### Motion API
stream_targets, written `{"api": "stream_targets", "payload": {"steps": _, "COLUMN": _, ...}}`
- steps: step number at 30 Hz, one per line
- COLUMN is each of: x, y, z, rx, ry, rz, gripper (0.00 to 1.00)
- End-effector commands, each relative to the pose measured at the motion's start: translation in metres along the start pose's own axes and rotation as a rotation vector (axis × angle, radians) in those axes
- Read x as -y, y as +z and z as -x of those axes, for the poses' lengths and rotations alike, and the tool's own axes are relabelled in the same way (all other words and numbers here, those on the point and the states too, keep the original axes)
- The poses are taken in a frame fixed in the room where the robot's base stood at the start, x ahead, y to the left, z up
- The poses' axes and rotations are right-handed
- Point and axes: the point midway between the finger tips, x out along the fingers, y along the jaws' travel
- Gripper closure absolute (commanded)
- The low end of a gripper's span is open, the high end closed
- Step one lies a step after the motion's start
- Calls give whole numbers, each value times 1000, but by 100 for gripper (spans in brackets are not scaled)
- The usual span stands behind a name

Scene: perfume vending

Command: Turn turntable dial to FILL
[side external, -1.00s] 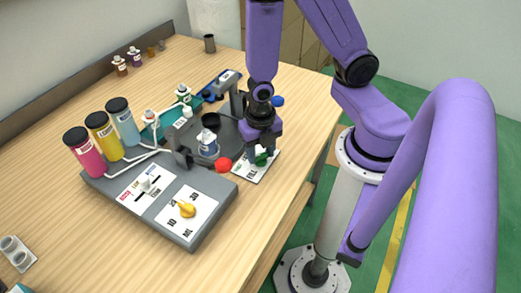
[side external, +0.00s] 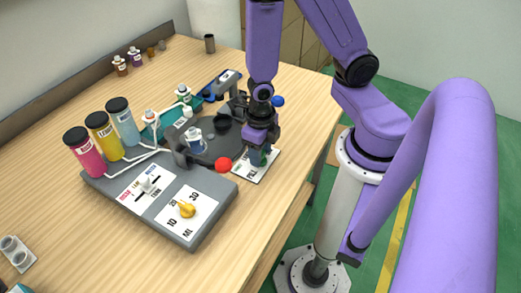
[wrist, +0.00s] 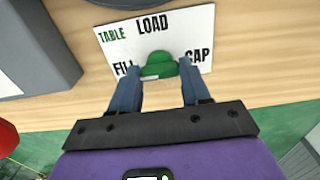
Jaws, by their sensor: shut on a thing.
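The green turntable dial (wrist: 158,66) sits on a white card (wrist: 190,28) marked TABLE, LOAD, FILL and CAP. My gripper (wrist: 157,88) has one finger on each side of the dial and is shut on it. I cannot clearly tell which word the dial points at. In the side view my gripper (side external: 261,153) is low over the card (side external: 246,175) and mostly hides the dial. The dark turntable (side external: 228,137) lies just behind, with a small blue-labelled bottle (side external: 194,140) at its left side.
A grey console (side external: 205,235) with a yellow dial (side external: 187,209) stands at the front left. A red ball-shaped knob (side external: 223,164) is close to the left of my gripper. Pink, yellow and blue bottles stand behind the console. The table's right edge is near.

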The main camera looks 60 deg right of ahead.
Motion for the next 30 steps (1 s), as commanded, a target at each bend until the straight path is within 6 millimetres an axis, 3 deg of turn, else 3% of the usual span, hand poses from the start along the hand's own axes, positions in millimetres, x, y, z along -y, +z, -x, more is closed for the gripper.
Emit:
{"api": "stream_targets", "payload": {"steps": 13, "x": 0, "y": -1, "z": 0, "rx": -1, "ry": -1, "rz": 19, "gripper": 84}}
{"api": "stream_targets", "payload": {"steps": 14, "x": 0, "y": -1, "z": 0, "rx": -1, "ry": -1, "rz": 19, "gripper": 43}}
{"api": "stream_targets", "payload": {"steps": 15, "x": 0, "y": -1, "z": 0, "rx": -1, "ry": -1, "rz": 18, "gripper": 30}}
{"api": "stream_targets", "payload": {"steps": 16, "x": 0, "y": -1, "z": 0, "rx": -1, "ry": -1, "rz": 17, "gripper": 28}}
{"api": "stream_targets", "payload": {"steps": 30, "x": -1, "y": 1, "z": 9, "rx": 2, "ry": 2, "rz": 12, "gripper": 28}}
